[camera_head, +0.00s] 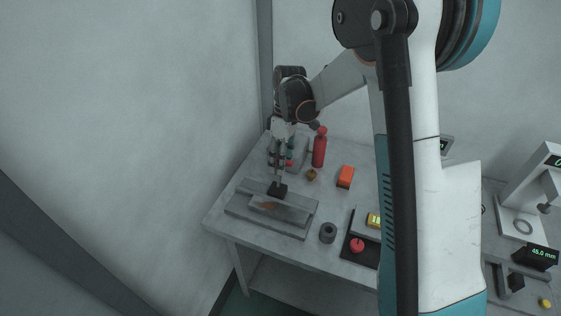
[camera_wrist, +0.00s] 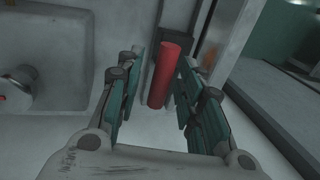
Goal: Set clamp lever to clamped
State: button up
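A red cylindrical grip (camera_wrist: 166,75), which looks like the handle of the clamp lever, stands between the two fingers of my gripper (camera_wrist: 160,95) in the wrist view. The teal finger pads are apart, with a narrow gap visible on the left side of the grip; contact on the right side is unclear. In the head view my gripper (camera_head: 281,153) points down over the back left of the table. A dark block (camera_head: 278,190) on a thin upright sits just below it, on a grey fixture plate (camera_head: 240,207). The lever's lower end and exact angle are hidden.
A red bottle (camera_head: 320,147) stands close to the right of my gripper. A brass piece (camera_head: 311,175), an orange block (camera_head: 345,177), a dark ring (camera_head: 328,232) and a red button (camera_head: 357,244) lie on the table (camera_head: 222,221). A gauge stand (camera_head: 520,211) is far right.

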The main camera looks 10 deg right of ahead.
grip_shut()
jog(key=shift+w+d+f+b, duration=0.35)
jog(key=shift+w+d+f, duration=0.6)
jog(key=shift+f, duration=0.2)
grip_release()
jog(key=shift+w+f, duration=0.1)
jog(key=shift+w, duration=0.1)
